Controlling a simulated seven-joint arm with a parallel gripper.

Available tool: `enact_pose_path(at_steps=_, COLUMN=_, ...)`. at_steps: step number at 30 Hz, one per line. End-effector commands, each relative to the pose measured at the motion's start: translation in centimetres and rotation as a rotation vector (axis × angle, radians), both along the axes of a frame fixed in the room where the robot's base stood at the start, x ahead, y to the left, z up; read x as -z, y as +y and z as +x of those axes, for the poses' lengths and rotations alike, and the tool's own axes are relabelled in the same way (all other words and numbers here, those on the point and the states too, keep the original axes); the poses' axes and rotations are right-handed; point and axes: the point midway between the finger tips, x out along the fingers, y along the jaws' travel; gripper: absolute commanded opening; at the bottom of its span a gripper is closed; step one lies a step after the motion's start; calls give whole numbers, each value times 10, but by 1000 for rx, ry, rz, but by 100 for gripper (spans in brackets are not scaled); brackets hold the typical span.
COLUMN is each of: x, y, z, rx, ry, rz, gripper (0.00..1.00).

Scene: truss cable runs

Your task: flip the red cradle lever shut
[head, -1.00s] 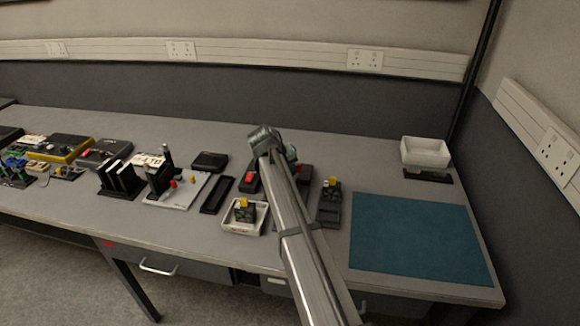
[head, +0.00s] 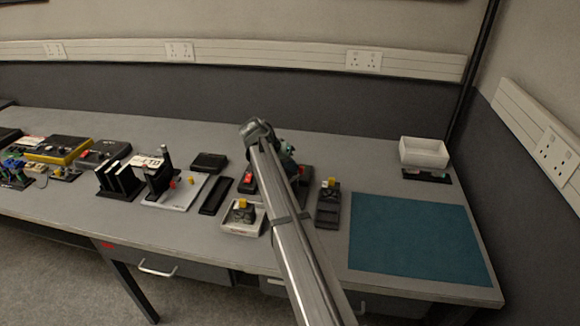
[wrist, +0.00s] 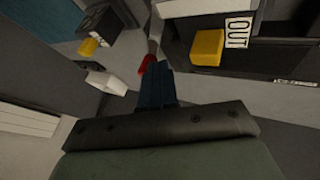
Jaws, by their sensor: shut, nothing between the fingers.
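In the wrist view my gripper (wrist: 158,80) is shut, its dark blue fingers together and empty. A small red part (wrist: 148,65), which looks like the lever, shows right at the fingertips. I cannot tell whether they touch it. In the head view my arm hides my fingers and the middle of the fixture row. A red part (head: 247,179) on a dark base shows left of the arm, and another red bit (head: 302,171) shows right of it. Which of them is the cradle lever, and its angle, I cannot tell.
In the head view a white tray (head: 242,229) holds a yellow-topped part. A dark fixture (head: 328,212) stands right of my arm. The teal mat (head: 415,240) is clear.

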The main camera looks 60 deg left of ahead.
Motion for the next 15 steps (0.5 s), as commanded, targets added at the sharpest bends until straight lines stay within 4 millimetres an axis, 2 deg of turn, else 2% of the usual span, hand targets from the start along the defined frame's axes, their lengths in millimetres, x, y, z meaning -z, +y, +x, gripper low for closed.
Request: enact_pose_path(at_steps=15, x=0, y=-3, z=11, rx=9, ry=-1, rz=0, gripper=0)
